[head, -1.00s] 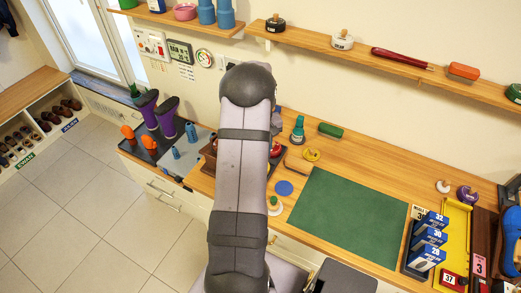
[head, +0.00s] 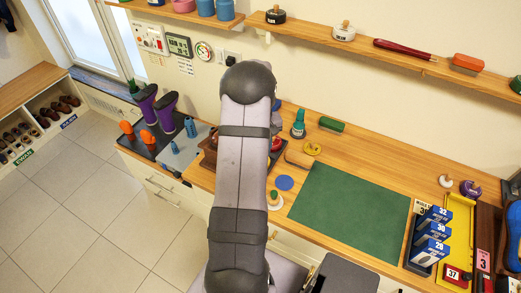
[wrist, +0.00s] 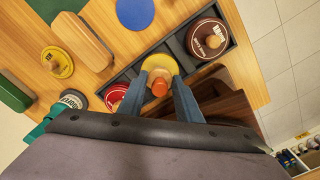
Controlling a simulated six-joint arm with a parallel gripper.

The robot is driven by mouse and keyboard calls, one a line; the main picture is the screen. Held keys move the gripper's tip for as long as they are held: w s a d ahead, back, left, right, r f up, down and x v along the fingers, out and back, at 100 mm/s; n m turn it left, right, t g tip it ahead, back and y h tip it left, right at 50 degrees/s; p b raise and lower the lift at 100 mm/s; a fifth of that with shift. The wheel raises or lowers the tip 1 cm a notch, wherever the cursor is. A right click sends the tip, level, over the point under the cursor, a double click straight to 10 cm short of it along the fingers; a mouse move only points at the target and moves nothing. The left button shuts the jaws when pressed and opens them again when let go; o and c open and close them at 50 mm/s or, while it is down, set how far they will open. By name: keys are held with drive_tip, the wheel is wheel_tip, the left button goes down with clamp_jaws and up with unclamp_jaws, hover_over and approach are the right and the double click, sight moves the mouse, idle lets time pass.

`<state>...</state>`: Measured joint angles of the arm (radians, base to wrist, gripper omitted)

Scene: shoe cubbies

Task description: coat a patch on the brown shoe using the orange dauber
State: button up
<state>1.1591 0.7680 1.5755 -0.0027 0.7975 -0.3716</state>
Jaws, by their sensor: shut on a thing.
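In the wrist view, the two blue fingers of my gripper (wrist: 160,92) are closed on the orange dauber (wrist: 160,87), at its round knob. A round yellow piece (wrist: 154,63) shows around and behind the knob, within a dark divided tray (wrist: 129,75). I cannot tell whether the dauber still touches the tray. In the head view my own arm hides the gripper and dauber. I cannot make out a separate brown shoe on the bench; brown shoes (head: 68,102) show in the far-left cubbies.
A brown-lidded tin (wrist: 208,39) and a red tin (wrist: 115,95) flank the yellow piece.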

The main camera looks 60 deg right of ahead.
drive_tip(key=shift+a+f+b, duration=0.1)
drive_tip(key=shift+f+b, duration=0.2)
drive_tip(key=shift+f, duration=0.3)
idle(1.7)
drive_tip(key=shift+r+p, duration=2.7)
drive_tip(key=shift+r, duration=0.85)
drive_tip(key=w+a+f+n+b, duration=0.1)
drive_tip(key=w+a, duration=0.4)
drive_tip(key=a, duration=0.3)
drive_tip(key=w+a+n, duration=0.2)
drive_tip(key=w+a, duration=0.2)
drive_tip(key=a, duration=0.3)
drive_tip(key=w+a+f+n+b, duration=0.1)
drive_tip(key=w+a, duration=0.4)
drive_tip(key=a, duration=0.3)
drive_tip(key=w+a+r+n, duration=0.1)
drive_tip(key=a+n, duration=0.1)
drive_tip(key=a, duration=0.8)
drive_tip(key=w+a+r+n+b, duration=0.1)
drive_tip(key=w+a+n, duration=0.1)
drive_tip(key=a, duration=0.8)
drive_tip(key=shift+w+a+n, duration=0.15)
drive_tip(key=shift+w+n, duration=0.15)
drive_tip(key=shift+n, duration=0.2)
